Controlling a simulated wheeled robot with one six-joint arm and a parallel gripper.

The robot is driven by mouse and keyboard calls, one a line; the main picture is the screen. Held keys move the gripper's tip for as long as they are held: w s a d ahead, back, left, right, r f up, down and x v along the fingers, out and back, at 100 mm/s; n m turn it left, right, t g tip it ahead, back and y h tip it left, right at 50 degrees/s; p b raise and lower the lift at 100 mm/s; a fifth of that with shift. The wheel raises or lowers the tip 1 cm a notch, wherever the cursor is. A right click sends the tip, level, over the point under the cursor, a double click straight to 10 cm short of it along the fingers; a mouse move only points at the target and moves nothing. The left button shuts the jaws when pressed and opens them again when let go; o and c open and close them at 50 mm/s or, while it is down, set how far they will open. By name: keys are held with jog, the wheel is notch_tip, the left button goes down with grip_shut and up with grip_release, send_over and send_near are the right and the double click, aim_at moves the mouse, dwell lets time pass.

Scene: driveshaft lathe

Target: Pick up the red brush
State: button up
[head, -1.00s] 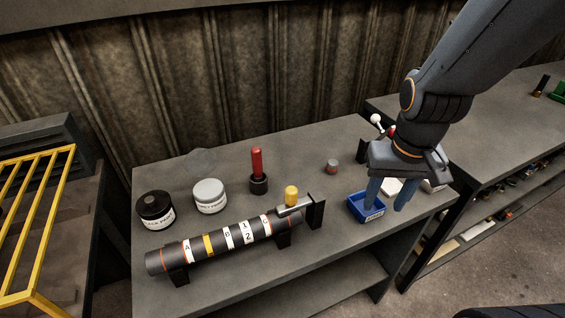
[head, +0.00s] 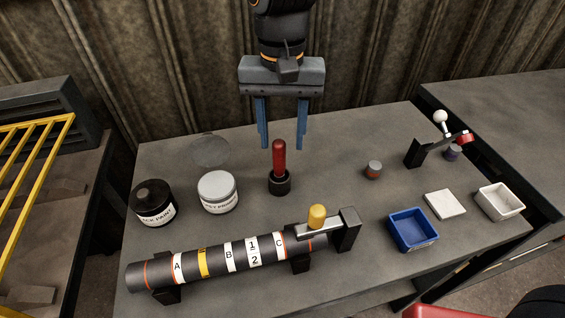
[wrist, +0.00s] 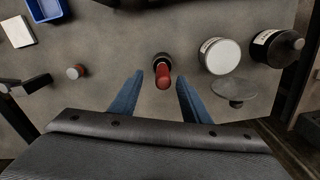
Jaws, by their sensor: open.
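The red brush (head: 279,160) stands upright in a small black holder (head: 279,183) near the middle of the grey bench. Its red handle points up. My gripper (head: 281,142) is open and empty, with its blue fingers pointing down above and behind the brush in the head view. In the wrist view the red brush (wrist: 162,76) shows just beyond the fingertips, between the two fingers of my gripper (wrist: 158,78). I see no contact between fingers and brush.
A black paint jar (head: 152,203) and a grey primer jar (head: 218,192) stand left of the brush. The marked shaft (head: 215,260) lies in front, with a yellow-knobbed part (head: 317,217). A blue tray (head: 413,229) and a small cylinder (head: 373,169) are to the right.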

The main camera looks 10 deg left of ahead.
aim_at(279, 161)
jog(key=shift+f, duration=1.4)
jog(key=shift+w+a+f+p, duration=0.15)
jog(key=shift+f+p, duration=0.25)
jog(key=shift+f, duration=0.95)
jog(key=shift+w+a+f+p, duration=0.15)
jog(key=shift+f+p, duration=0.25)
jog(key=shift+f, duration=0.9)
jog(key=shift+s, duration=0.1)
grip_shut()
jog(key=shift+a, duration=0.1)
notch_tip(279, 161, up, 10)
jog(key=shift+r+b, duration=0.1)
jog(key=shift+b, duration=0.65)
